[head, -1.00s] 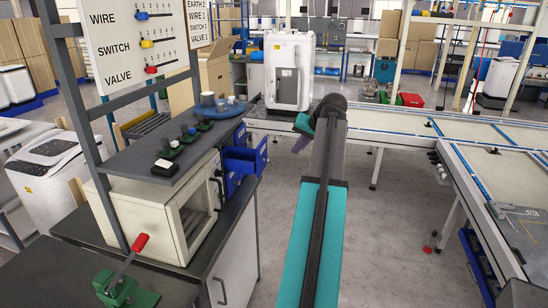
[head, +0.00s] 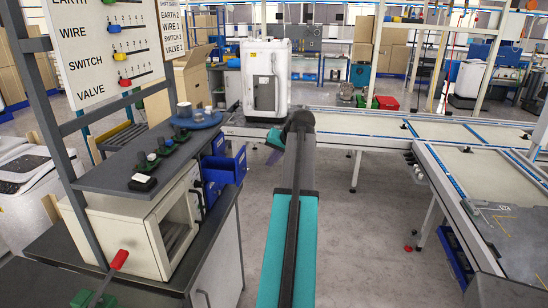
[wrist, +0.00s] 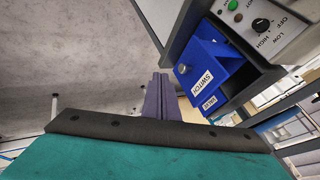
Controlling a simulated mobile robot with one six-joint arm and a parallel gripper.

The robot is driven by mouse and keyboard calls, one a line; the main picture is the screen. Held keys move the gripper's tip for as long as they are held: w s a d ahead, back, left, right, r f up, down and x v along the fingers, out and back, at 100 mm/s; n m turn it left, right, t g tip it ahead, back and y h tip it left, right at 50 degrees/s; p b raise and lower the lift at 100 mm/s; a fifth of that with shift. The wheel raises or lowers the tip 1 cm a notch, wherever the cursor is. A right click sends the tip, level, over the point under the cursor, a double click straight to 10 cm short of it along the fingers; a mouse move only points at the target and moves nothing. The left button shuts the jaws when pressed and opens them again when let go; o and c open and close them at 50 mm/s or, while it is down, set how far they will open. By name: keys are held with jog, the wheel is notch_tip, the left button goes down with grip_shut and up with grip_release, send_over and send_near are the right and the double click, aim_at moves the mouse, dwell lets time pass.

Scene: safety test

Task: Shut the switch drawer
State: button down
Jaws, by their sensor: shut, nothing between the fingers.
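The switch drawer (wrist: 205,75) is a blue drawer with a round metal knob and a white SWITCH label. It stands pulled out of its grey housing in the wrist view. In the head view, the blue drawers (head: 230,168) show at the far end of the left bench, too small to read. My gripper (wrist: 158,98) has purple fingers, shut together and empty. In the wrist view they are left of the drawer front, apparently apart from it. In the head view my gripper (head: 273,156) is right of the drawers, partly hidden by my arm.
Another blue labelled front (wrist: 208,103) sits beside the switch drawer. A control panel with a dial (wrist: 261,25) is close by. The grey bench shelf (head: 140,165) holds switches and a blue plate with cups (head: 200,118). A conveyor (head: 360,125) runs behind; the floor between is clear.

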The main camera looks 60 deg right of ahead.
jog(key=w+f+p, duration=0.3)
jog(key=w+f, duration=0.1)
jog(key=w, duration=0.3)
jog(key=shift+f, duration=0.4)
jog(key=shift+w, duration=0.1)
